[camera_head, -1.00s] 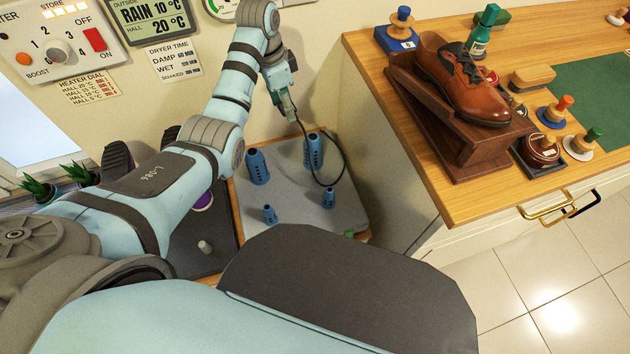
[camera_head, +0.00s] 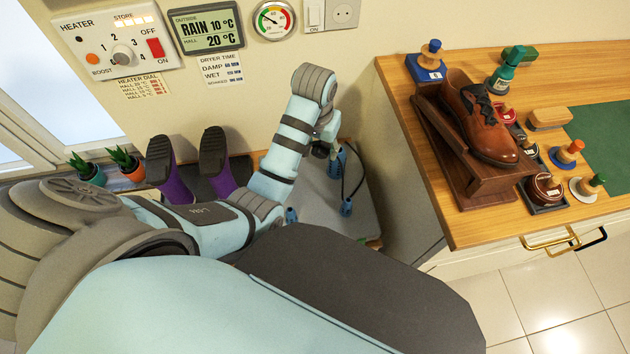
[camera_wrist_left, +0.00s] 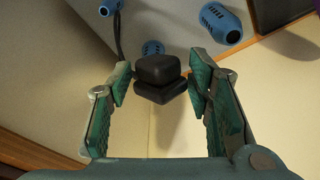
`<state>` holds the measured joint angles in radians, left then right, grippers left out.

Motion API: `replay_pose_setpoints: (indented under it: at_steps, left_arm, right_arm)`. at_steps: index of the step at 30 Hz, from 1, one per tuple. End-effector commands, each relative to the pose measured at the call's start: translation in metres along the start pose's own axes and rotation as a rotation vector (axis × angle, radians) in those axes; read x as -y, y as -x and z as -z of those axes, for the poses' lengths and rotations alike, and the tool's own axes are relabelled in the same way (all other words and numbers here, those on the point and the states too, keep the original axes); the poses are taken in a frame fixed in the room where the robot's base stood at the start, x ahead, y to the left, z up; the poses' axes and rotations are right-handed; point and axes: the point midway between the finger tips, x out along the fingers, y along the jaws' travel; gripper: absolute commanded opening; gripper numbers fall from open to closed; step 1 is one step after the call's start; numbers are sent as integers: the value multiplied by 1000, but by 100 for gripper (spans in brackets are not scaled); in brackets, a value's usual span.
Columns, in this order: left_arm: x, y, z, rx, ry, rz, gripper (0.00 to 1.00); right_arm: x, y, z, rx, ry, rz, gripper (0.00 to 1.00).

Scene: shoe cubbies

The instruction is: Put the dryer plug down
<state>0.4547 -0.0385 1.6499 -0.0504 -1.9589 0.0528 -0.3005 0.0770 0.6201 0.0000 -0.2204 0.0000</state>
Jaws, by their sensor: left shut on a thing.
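My left gripper (camera_wrist_left: 160,82) is shut on the dryer plug (camera_wrist_left: 160,75), a black, blocky piece between its two fingertips in the left wrist view. A dark cord (camera_wrist_left: 118,38) shows beside the plug. In the head view my left gripper (camera_head: 322,149) is over the back of the grey dryer base (camera_head: 318,205), near a blue dryer post (camera_head: 337,163). The plug is hard to make out there; the cord (camera_head: 361,180) curves down on the right. My right gripper is not in view.
A wooden counter (camera_head: 440,200) with a brown shoe (camera_head: 482,122) on a stand rises on the right. A wall socket (camera_head: 343,14) and heater panel (camera_head: 120,42) are above. My arm hides part of the dryer.

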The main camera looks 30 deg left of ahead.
Motion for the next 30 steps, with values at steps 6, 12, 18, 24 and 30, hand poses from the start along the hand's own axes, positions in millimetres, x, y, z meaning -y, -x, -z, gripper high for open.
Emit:
replay_pose_setpoints:
  at_steps: [6, 12, 18, 24, 30]
  left_arm:
    - [13, 4, 4, 3, 575, 84, 0]
    - [14, -19, 0, 7, 726, 106, 0]
    - [14, -97, -13, 8, 725, 107, 0]
    - [13, -149, -19, 6, 725, 104, 0]
    - [13, -178, -24, 6, 723, 104, 0]
  right_arm:
    - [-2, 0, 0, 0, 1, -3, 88]
    - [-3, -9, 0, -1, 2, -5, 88]
    - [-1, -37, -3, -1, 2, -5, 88]
    - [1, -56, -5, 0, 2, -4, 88]
    - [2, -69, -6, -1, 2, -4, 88]
